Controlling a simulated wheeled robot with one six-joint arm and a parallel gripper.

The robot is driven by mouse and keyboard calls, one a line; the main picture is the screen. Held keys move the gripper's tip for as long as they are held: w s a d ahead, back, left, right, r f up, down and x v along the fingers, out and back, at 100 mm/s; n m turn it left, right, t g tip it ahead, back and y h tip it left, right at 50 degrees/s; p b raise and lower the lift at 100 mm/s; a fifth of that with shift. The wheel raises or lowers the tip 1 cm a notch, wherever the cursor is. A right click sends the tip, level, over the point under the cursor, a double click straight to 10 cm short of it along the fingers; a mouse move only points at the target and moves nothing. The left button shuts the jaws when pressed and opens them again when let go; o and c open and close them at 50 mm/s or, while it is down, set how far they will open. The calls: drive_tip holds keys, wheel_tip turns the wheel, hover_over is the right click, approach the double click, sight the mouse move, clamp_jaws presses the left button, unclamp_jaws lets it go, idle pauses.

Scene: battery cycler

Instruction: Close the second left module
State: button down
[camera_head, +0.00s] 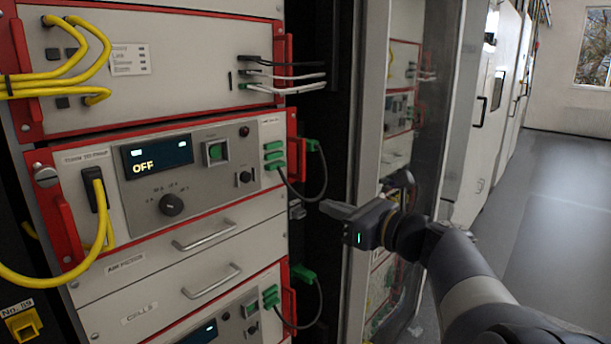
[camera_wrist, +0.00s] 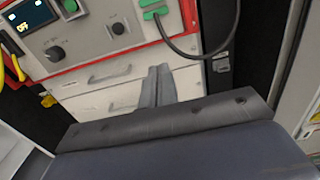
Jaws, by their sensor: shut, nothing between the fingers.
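The rack on the left holds stacked modules. The top module (camera_head: 185,95) has a plain grey face with red side handles. Below it is a red-framed module (camera_head: 210,205) with a display reading OFF, a black knob and green connectors; its knob and panel also show in the wrist view (camera_wrist: 92,48). Under it are an upper drawer (camera_head: 150,262) and a lower drawer (camera_head: 165,300), each with a metal bar handle.
Yellow cables (camera_head: 75,270) loop at the rack's left. A black cable (camera_head: 320,180) hangs from the green connectors near my gripper. A glass cabinet door (camera_head: 450,100) stands right of the rack. The floor (camera_head: 560,230) at right is clear.

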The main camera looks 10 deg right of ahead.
sight(271, 184)
drive_tip(key=p+x, duration=0.3)
drive_tip(key=x, duration=1.1)
drive_tip(key=shift+s, duration=0.1)
drive_tip(key=x, duration=0.4)
drive_tip(key=shift+a+r, duration=0.1)
drive_tip(key=shift+r, duration=0.05)
drive_tip(key=shift+s+r, duration=0.1)
